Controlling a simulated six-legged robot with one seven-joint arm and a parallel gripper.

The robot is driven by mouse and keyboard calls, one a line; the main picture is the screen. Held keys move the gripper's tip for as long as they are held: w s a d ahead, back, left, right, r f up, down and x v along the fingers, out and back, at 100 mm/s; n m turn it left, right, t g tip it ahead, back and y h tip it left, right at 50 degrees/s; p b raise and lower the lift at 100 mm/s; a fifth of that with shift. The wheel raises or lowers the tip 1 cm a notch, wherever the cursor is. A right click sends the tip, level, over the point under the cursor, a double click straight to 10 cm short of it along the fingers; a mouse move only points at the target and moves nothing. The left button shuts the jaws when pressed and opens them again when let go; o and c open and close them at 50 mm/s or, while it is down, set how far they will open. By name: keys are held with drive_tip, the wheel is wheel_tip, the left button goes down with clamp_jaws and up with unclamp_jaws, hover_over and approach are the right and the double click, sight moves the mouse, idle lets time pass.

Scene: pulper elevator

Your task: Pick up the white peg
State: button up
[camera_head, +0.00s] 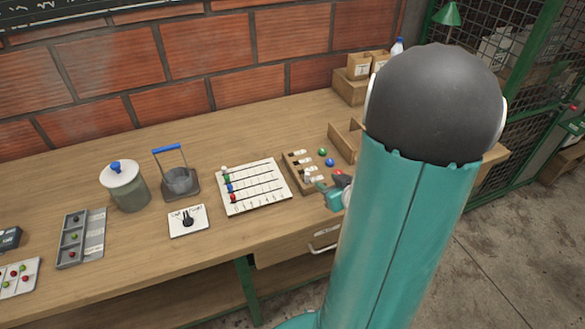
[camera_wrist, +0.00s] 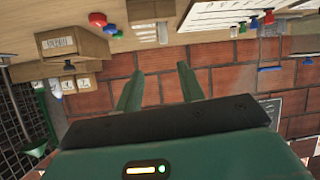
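A small white peg (camera_head: 224,169) is at the left end of the top row on the white board (camera_head: 262,185), above green, blue and red pegs in the rows below.
A wooden tray with labelled slots (camera_head: 300,175) stands right of the board, beside green (camera_head: 322,152) and blue (camera_head: 329,162) knobs. A switch plate (camera_head: 188,221), blue-handled holder (camera_head: 180,182) and lidded jar (camera_head: 125,187) stand left. A brick wall (camera_head: 200,65) runs behind the bench.

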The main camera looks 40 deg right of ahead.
sight(307, 176)
drive_tip(key=shift+t+y, duration=0.4)
drive_tip(key=shift+y, duration=0.1)
drive_tip(key=w+f, duration=0.1)
drive_tip(key=w, duration=0.1)
drive_tip(key=w+f, duration=0.1)
drive_tip(key=f, duration=0.1)
drive_tip(key=w+f, duration=0.1)
drive_tip(key=w, duration=0.1)
drive_tip(key=shift+w+d+f, duration=0.2)
drive_tip(key=shift+w+d, duration=0.05)
drive_tip(key=shift+w, duration=0.1)
drive_tip(key=shift+x, duration=3)
drive_tip(key=shift+s+d+f, duration=0.15)
clamp_jaws()
